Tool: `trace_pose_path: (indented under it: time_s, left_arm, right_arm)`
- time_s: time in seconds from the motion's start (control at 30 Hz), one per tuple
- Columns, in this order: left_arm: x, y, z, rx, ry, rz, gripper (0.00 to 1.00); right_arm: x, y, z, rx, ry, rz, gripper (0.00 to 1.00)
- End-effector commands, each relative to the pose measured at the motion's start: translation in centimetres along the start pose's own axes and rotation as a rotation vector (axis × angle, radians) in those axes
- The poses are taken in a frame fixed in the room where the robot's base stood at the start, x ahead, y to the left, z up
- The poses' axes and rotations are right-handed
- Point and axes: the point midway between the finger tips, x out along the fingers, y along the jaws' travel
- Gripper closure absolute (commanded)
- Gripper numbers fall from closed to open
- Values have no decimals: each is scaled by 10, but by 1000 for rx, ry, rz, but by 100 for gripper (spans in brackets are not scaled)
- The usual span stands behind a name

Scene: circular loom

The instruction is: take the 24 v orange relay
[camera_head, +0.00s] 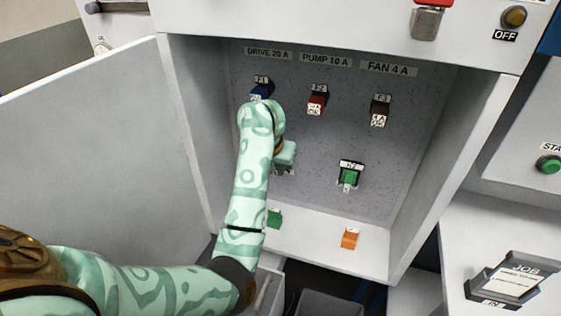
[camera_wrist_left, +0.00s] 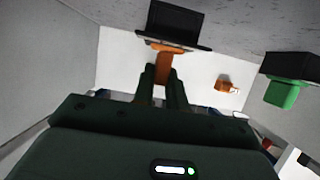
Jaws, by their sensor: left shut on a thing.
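My left gripper (camera_wrist_left: 162,72) is shut on an orange relay (camera_wrist_left: 165,62). The relay's upper end meets a black socket (camera_wrist_left: 172,22) on the cabinet's back wall; I cannot tell how far it sits in it. In the head view my left gripper (camera_head: 284,157) and arm hide this relay and most of its socket. A second orange relay (camera_head: 349,238) lies on the cabinet's white ledge and also shows in the left wrist view (camera_wrist_left: 227,86). The voltage marks are not readable. My right gripper is not in view.
A green relay (camera_head: 347,177) sits in the K2 socket to the right. A green part (camera_head: 274,218) lies on the ledge beside my forearm. Blue (camera_head: 262,90), red (camera_head: 316,104) and dark (camera_head: 379,111) fuses line the wall above. The open door (camera_head: 90,130) is at left.

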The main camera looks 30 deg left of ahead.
Motion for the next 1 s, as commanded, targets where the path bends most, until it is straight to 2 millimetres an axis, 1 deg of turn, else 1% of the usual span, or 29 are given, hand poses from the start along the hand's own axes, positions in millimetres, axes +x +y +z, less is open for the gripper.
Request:
trace_pose_path:
  time_s: [0.47, 0.87, 1.0]
  left_arm:
    - [1, -1, -3, 0, 5, -2, 100]
    - [-5, 0, -12, 0, 3, -1, 100]
    - [-12, -1, -22, 0, 2, -3, 100]
  right_arm:
    - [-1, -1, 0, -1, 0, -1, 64]
    - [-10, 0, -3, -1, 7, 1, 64]
    - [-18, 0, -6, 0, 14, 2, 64]
